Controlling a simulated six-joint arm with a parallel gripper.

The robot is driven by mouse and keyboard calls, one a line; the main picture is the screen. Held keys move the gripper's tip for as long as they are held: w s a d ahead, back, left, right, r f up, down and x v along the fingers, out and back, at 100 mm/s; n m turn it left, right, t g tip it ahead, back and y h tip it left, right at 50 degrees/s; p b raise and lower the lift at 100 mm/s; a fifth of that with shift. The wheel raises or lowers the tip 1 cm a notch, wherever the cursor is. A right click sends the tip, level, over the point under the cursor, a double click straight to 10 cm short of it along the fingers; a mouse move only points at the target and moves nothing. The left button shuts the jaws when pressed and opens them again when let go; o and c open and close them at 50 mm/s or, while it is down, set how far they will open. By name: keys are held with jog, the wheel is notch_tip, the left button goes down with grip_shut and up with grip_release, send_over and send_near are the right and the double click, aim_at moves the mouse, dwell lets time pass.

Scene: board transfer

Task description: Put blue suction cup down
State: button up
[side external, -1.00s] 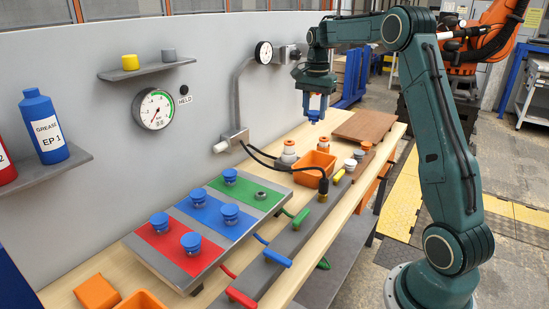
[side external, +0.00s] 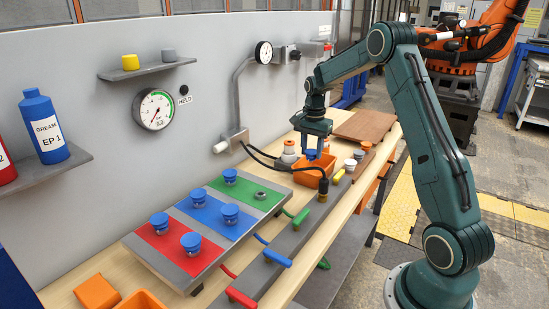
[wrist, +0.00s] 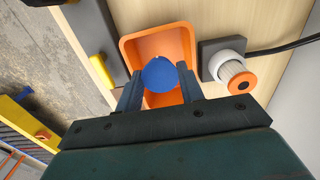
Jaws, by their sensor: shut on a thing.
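My gripper (wrist: 160,88) is shut on a blue suction cup (wrist: 160,73), which sits between the two fingers in the wrist view. In the side external view my gripper (side external: 313,152) points down with the blue cup low between its fingers, over the orange bin (side external: 310,178). In the wrist view the orange bin (wrist: 131,52) lies beneath the cup. I cannot tell whether the cup touches the bin. Several other blue suction cups (side external: 230,213) stand on the board (side external: 207,241) with red, blue and green fields. A grey ring (side external: 261,195) sits on the green field.
A white and orange fitting (wrist: 236,74) on a grey block stands right beside the bin, with a black cable (wrist: 285,46). A grey rail with coloured handles (side external: 290,240) runs along the bench. A brown board (side external: 358,126) lies at the far end.

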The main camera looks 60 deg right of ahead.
aim_at(311, 151)
jog(key=shift+f, duration=3.45)
jog(key=shift+f, duration=0.1)
jog(key=o, duration=0.8)
notch_tip(311, 151, up, 11)
jog(key=shift+f, duration=0.1)
jog(key=shift+r, duration=0.75)
